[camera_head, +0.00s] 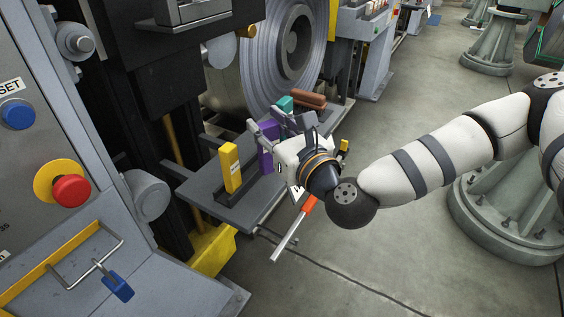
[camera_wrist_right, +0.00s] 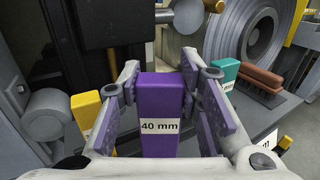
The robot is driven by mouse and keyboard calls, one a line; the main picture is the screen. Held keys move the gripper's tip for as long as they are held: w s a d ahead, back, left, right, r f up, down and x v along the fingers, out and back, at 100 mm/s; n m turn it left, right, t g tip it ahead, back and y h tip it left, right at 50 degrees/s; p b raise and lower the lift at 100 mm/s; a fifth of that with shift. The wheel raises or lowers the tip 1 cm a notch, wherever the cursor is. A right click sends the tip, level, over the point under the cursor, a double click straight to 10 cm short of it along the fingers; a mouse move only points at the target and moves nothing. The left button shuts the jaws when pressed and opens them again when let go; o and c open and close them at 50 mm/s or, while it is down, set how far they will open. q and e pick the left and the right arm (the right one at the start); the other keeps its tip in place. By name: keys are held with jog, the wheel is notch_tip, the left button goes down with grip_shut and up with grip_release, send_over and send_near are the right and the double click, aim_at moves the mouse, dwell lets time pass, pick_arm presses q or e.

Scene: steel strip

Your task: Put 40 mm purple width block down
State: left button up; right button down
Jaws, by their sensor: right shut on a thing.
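The purple block (camera_head: 266,160) marked 40 mm stands upright at the grey shelf, just right of the yellow block (camera_head: 230,168). It fills the middle of the right wrist view (camera_wrist_right: 162,100), label facing the camera. My right gripper (camera_head: 268,128) is shut on it; in the wrist view its fingers (camera_wrist_right: 170,88) lie on either side of the block. The block's base is partly hidden, so I cannot tell whether it touches the dark rack (camera_head: 240,188) below. My left gripper is not in view.
A teal block (camera_head: 286,103) and a brown brush (camera_head: 309,100) lie farther back on the shelf (camera_head: 210,207). A large steel coil (camera_head: 291,45) stands behind. An orange-handled tool (camera_head: 308,205) is at the shelf's right edge. The control panel (camera_head: 40,130) is at left.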

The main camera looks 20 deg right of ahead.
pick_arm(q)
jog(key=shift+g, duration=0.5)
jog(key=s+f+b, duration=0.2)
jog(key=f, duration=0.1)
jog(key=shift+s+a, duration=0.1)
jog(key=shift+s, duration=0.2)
pick_arm(e)
jog(key=w+r+n+y, duration=0.1)
jog(key=w+r, duration=0.5)
jog(key=r, duration=0.1)
jog(key=shift+w+d+r+y, duration=0.15)
jog(key=shift+w+r+y, duration=0.15)
jog(key=shift+y, duration=0.1)
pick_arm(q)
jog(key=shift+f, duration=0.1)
pick_arm(e)
jog(key=shift+s+f, duration=0.1)
pick_arm(q)
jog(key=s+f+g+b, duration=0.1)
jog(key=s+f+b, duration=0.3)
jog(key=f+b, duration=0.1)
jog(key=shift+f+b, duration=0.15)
jog(key=shift+b, duration=0.2)
pick_arm(e)
notch_tip(320, 180, down, 8)
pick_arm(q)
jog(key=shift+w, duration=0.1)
pick_arm(e)
jog(key=c, duration=1.1)
grip_release()
